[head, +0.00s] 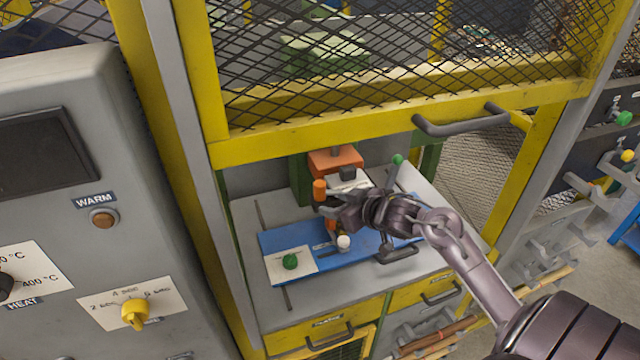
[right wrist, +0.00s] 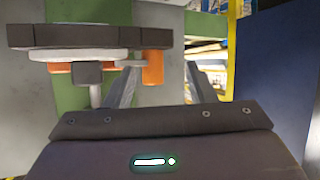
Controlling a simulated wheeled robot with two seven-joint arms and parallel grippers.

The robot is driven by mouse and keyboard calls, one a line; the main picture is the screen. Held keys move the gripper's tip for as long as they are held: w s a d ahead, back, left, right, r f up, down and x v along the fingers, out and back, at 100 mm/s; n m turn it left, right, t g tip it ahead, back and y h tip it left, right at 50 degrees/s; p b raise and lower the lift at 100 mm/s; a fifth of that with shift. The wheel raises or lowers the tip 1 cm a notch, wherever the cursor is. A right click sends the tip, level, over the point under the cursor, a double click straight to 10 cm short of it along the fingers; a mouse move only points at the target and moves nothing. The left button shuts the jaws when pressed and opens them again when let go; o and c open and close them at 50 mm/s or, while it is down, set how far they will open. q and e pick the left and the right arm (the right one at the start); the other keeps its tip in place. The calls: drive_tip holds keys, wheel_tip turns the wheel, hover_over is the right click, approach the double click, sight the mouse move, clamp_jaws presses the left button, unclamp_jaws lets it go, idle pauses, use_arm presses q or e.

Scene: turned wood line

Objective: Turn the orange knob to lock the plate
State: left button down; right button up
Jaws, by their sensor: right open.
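An orange upright cylinder (head: 319,190), which looks like the knob, stands at the left of the press, below its orange head (head: 335,160). It also seems to show in the right wrist view as an orange post (right wrist: 153,67). The blue plate (head: 275,241) lies flat on the grey bench under the press. My right gripper (head: 327,208) is open and empty, just in front of the press and above the plate. It hides part of the press, and I cannot tell whether it touches the cylinder. My left gripper is not in view.
A yellow mesh guard (head: 370,125) with a grey handle (head: 462,121) is above the bench opening. A green button (head: 290,261) and a white knob (head: 344,242) are near the plate's front. A grey control panel (head: 75,230) stands close at the left.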

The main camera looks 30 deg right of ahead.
sight(323, 184)
drive_tip(key=r, duration=0.1)
drive_tip(key=d+r, duration=0.1)
drive_tip(key=w+r+y, duration=0.1)
drive_tip(key=shift+d+r+t, duration=0.1)
drive_tip(key=shift+d+t, duration=0.25)
drive_tip(key=shift+t, duration=0.05)
drive_tip(key=p+x, duration=0.2)
drive_tip(key=x, duration=0.4)
drive_tip(key=shift+w+a, duration=0.1)
drive_tip(key=shift+w, duration=0.2)
drive_tip(key=shift+w+a+f, duration=0.1)
drive_tip(key=shift+w+f, duration=0.1)
drive_tip(key=shift+w, duration=0.2)
